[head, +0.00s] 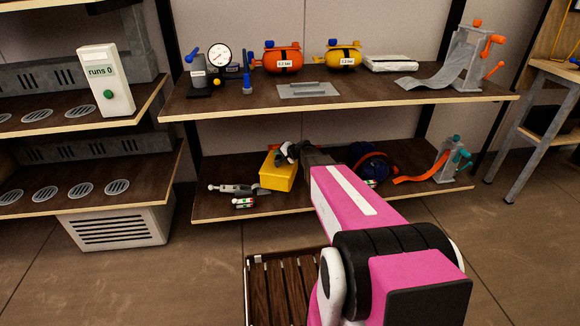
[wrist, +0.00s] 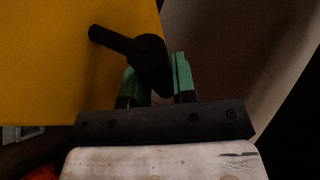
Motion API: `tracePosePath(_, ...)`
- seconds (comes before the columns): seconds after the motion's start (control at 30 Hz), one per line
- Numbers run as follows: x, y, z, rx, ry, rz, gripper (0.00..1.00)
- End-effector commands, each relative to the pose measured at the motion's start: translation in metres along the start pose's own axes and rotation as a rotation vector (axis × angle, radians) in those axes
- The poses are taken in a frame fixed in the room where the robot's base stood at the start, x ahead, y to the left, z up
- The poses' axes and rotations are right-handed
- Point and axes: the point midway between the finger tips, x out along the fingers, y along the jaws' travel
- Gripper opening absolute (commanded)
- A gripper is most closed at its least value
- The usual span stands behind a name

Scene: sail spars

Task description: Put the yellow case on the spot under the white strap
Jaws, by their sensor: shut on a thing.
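The yellow case (head: 277,174) is at the lower middle shelf, toward its left half. In the wrist view the yellow case (wrist: 60,65) fills the upper left, with a black knobbed handle (wrist: 150,60) beside it. My gripper (wrist: 156,75) has its green fingers closed on either side of that black handle. In the head view my gripper (head: 287,152) is at the top of the case, partly hidden by my arm. I cannot tell whether the case touches the shelf. A pale grey-white strap (head: 432,78) hangs from a grey winch (head: 466,58) onto the upper shelf.

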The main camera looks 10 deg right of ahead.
Motion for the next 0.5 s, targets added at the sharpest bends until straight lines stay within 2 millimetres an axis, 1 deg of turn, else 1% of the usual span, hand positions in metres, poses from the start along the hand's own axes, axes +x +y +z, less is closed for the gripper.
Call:
tracePosePath(0.03,0.003,0.008,-0.011,0.004,0.003,-0.001,0.0)
tracePosePath(0.23,0.009,0.036,-0.038,0.004,0.002,0.0,0.0)
tracePosePath(0.4,0.011,0.05,-0.051,0.002,0.0,-0.001,0.0)
tracePosePath(0.5,0.011,0.053,-0.053,0.002,0.0,-0.002,0.0)
